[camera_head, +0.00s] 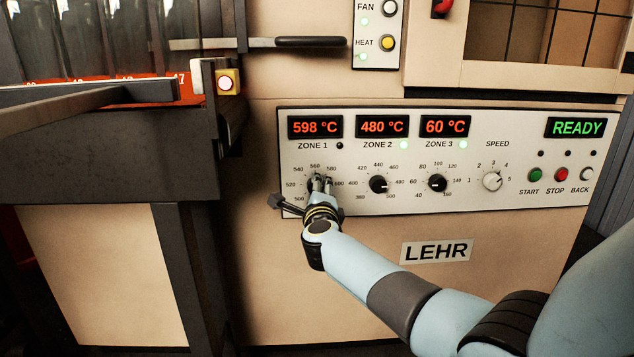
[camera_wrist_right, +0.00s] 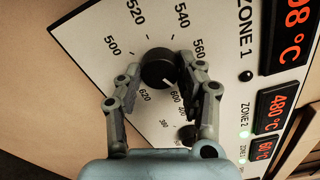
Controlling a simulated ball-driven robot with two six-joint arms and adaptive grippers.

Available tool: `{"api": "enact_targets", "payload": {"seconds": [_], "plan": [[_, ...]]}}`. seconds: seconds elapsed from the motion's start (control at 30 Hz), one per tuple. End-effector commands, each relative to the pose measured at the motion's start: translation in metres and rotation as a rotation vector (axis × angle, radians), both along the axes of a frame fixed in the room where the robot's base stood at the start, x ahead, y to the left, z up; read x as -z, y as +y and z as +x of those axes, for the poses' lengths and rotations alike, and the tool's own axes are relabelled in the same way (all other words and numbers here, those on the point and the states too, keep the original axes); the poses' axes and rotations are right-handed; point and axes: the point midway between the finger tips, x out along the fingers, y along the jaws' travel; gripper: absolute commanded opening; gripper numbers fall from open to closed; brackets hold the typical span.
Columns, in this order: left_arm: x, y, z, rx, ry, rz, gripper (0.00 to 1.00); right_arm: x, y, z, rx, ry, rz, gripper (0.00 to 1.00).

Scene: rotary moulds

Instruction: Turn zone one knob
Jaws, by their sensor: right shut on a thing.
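The zone one knob (camera_wrist_right: 157,66) is a round black dial with a white mark, low on its face, that points toward about 600 on the printed scale. My right gripper (camera_wrist_right: 160,72) has a finger on each side of the knob and is shut on it; in the head view the gripper (camera_head: 318,183) hides most of the knob. The zone 1 display (camera_head: 315,127) reads 598 °C in red, and the small lamp (camera_head: 340,145) beside its label is dark. My left gripper is not in view.
The zone 2 knob (camera_head: 378,184) and zone 3 knob (camera_head: 437,183) sit to the right, their lamps lit green. Further right are the speed knob (camera_head: 492,181), buttons and a READY display (camera_head: 576,128). A dark bench frame (camera_head: 190,230) stands at left.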

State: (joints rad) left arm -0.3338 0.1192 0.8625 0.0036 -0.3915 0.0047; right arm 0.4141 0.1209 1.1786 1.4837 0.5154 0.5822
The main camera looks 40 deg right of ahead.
Motion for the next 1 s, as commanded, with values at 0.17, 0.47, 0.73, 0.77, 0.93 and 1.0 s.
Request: {"api": "enact_targets", "payload": {"seconds": [0.17, 0.47, 0.73, 0.77, 0.93, 1.0], "plan": [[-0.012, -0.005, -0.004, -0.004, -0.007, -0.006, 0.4, -0.004, 0.001, 0.0, -0.002, 0.088, -0.14, 0.06], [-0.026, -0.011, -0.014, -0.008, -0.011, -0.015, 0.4, -0.004, 0.001, 0.0, -0.002, 0.237, -0.383, 0.06], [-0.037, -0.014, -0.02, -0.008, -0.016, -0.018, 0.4, -0.003, 0.001, 0.0, -0.002, 0.37, -0.601, 0.06], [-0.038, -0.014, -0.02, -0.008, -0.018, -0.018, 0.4, -0.003, 0.001, 0.0, -0.002, 0.385, -0.624, 0.06], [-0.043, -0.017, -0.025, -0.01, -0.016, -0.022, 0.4, -0.002, 0.001, 0.0, -0.003, 0.459, -0.745, 0.06], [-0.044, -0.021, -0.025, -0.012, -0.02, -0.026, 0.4, -0.002, 0.001, 0.0, -0.003, 0.485, -0.789, 0.06]]}}
